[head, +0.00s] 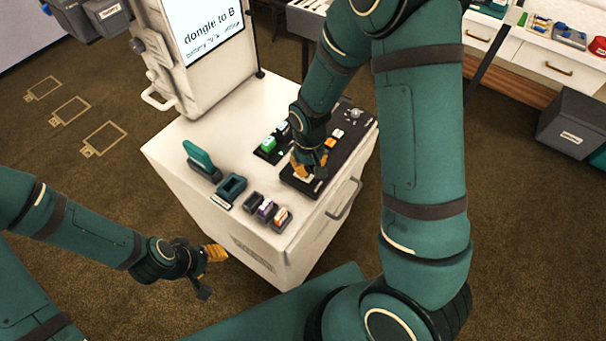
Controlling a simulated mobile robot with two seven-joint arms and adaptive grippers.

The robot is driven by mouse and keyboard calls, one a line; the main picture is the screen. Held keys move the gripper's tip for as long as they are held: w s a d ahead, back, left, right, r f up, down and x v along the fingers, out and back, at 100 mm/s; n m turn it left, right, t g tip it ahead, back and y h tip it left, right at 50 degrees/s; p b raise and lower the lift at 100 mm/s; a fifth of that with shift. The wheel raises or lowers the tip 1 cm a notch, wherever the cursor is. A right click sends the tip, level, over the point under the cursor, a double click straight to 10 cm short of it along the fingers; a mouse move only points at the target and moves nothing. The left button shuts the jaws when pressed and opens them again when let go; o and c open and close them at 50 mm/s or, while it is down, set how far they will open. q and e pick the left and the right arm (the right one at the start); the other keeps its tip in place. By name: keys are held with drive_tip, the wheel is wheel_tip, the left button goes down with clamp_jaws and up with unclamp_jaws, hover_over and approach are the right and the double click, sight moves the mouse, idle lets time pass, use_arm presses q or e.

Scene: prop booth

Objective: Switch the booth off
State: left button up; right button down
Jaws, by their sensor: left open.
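The booth is a white cabinet (190,135) with an upright screen (207,28) that is lit and reads "dongle to B" above a smaller, blurred line. A black control panel (352,138) on the cabinet top carries a pale knob (355,113) and orange and white buttons (331,143). My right gripper (308,172) points down at the near end of the black panel. Its fingertips hide what is under them, and I cannot tell whether it touches the panel. My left gripper (210,272) is open and empty, in front of the cabinet's lower left side.
On the cabinet top are a green upright piece (201,159), a green-rimmed holder (230,190), several small blocks in dark holders (265,208) and a tray with a green block (268,144). A grey bin (575,122) and a white drawer unit (545,63) stand right.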

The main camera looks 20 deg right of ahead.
sight(308, 177)
drive_tip(key=shift+f+b, duration=1.45)
drive_tip(key=shift+f, duration=0.3)
idle(1.1)
drive_tip(key=shift+r+p, duration=2.75)
drive_tip(key=shift+r, duration=0.8)
